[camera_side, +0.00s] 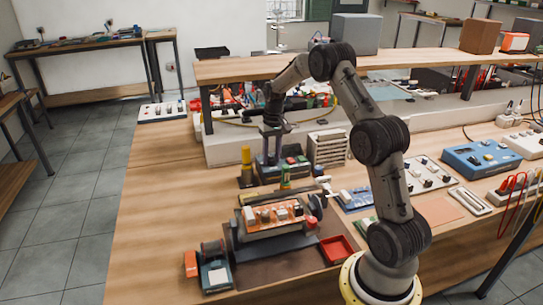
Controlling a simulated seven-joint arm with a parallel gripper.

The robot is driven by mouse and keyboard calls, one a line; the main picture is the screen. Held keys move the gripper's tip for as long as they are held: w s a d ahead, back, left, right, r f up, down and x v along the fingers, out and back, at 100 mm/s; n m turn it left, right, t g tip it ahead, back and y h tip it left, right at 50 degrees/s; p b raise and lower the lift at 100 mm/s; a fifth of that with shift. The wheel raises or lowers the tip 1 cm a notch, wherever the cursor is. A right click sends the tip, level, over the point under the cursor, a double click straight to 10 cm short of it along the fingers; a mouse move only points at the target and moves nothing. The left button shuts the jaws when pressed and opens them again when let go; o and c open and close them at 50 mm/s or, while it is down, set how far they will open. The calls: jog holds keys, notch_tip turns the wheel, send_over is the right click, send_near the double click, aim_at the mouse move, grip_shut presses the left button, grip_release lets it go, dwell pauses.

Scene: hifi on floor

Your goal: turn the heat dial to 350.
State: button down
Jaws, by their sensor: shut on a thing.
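My gripper (272,158) points straight down at the middle of the workbench, over the left part of a small dark device with a teal and red top (296,163). It is shut on a small part there, which fits the heat dial; the fingers hide that part. No numbers or pointer mark can be read at this size, so the dial's setting cannot be told.
A yellow-topped cylinder (246,156) stands close left of my gripper. A white slatted rack (327,148) stands close right. In front are an orange-topped device (273,217) and a red tray (337,249). A raised wooden shelf (235,70) spans behind. Bare bench lies at left.

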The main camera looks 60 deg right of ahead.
aim_at(273, 158)
jog(key=shift+r+m, duration=0.1)
jog(key=shift+m, duration=0.4)
dwell(0.3)
jog(key=c, duration=0.5)
grip_release()
notch_tip(273, 158, up, 14)
jog(key=shift+s+d, duration=0.2)
